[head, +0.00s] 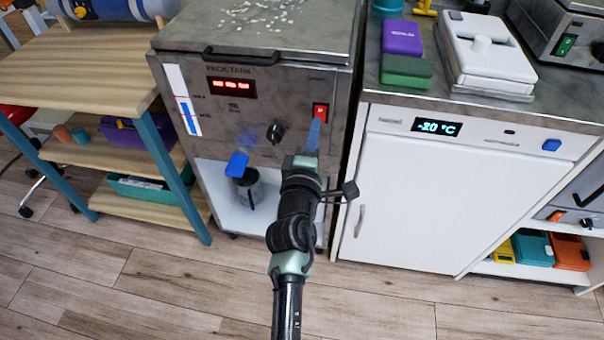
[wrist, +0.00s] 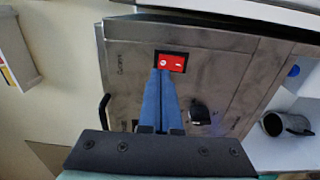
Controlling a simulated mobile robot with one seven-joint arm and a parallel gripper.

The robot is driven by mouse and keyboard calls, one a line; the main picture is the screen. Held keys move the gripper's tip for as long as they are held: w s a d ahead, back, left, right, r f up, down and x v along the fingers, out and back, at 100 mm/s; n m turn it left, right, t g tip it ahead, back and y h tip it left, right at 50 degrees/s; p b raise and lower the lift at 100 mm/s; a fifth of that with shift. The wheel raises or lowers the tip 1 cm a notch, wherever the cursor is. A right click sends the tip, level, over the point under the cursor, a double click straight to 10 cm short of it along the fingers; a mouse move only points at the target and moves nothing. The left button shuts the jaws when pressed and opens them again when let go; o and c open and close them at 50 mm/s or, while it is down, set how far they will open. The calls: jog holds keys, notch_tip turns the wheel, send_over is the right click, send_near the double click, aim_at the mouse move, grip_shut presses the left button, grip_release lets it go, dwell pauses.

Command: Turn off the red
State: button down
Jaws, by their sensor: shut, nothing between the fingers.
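The red switch (head: 320,111) is a small rocker in a black frame on the front panel of the steel pack tank (head: 238,140), at the panel's upper right. It also shows in the wrist view (wrist: 171,62), with small white marks on its face. My gripper (head: 316,122) has blue fingers that are shut and empty. The fingertips (wrist: 164,70) are at the switch's lower edge in both views and cover a little of it. I cannot tell whether they touch it.
A black knob (head: 274,133) and a lit red display (head: 232,87) sit left of the switch. A blue-handled drain valve (head: 238,165) is below. A white freezer (head: 450,190) stands to the right, a wooden shelf unit (head: 90,75) to the left. Floor in front is clear.

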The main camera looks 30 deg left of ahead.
jog(key=p+v, duration=0.2)
jog(key=v, duration=0.8)
jog(key=shift+p, duration=0.4)
jog(key=shift+s+a+r, duration=0.1)
jog(key=shift+r, duration=0.05)
